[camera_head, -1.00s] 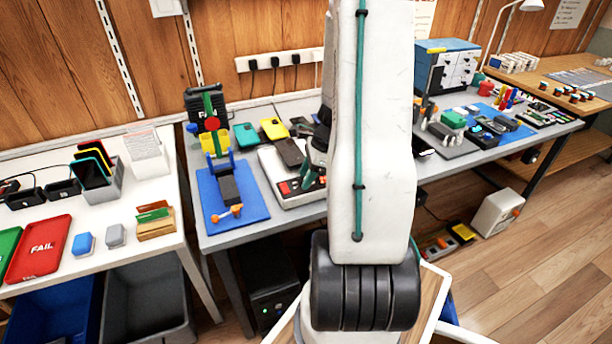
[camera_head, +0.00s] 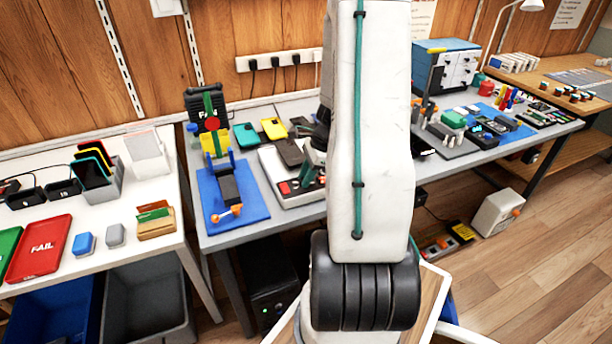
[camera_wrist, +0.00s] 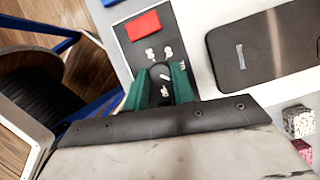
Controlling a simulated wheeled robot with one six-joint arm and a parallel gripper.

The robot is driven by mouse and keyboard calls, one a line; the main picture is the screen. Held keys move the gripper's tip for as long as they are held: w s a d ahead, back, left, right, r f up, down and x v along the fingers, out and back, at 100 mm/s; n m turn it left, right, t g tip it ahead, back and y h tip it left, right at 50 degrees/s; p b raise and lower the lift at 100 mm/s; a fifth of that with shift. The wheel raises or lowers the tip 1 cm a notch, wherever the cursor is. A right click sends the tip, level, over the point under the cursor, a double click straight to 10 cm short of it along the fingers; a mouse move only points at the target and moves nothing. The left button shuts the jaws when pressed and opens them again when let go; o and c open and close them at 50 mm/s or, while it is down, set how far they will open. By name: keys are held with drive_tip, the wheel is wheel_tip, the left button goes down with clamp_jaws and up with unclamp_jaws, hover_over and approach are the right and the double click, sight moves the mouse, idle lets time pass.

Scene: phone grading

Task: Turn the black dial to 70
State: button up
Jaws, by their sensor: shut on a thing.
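The black dial (camera_wrist: 161,74) shows in the wrist view between the green fingers of my gripper (camera_wrist: 162,84). My gripper is shut on it. Only the dial's far part shows, with a white mark on it. White numbers stand on the dark panel (camera_wrist: 124,44) around the dial, but they are too small and partly covered to read surely. In the head view the light device with the panel (camera_head: 268,165) lies on the grey bench, and my arm hides the dial there.
A red block (camera_wrist: 143,25) sits on the panel beyond the dial. A dark phone (camera_wrist: 262,48) lies to the right of the panel. A blue mat (camera_head: 257,210) with a clamp-like fixture lies left of the device in the head view.

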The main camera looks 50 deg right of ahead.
drive_tip(key=n, duration=0.2)
drive_tip(key=n+g, duration=0.1)
drive_tip(key=n, duration=0.1)
drive_tip(key=shift+w+d+g+y, duration=0.1)
drive_tip(key=shift+w+g+y, duration=0.05)
drive_tip(key=shift+g+y, duration=0.15)
drive_tip(key=n+g, duration=0.1)
drive_tip(key=n, duration=0.3)
drive_tip(key=shift+w, duration=0.1)
drive_tip(key=shift+n+g, duration=0.3)
drive_tip(key=shift+n, duration=0.1)
drive_tip(key=o, duration=1)
drive_tip(key=shift+c, duration=0.2)
drive_tip(key=shift+r, duration=0.1)
drive_tip(key=v, duration=0.7)
drive_tip(key=shift+d+r, duration=0.3)
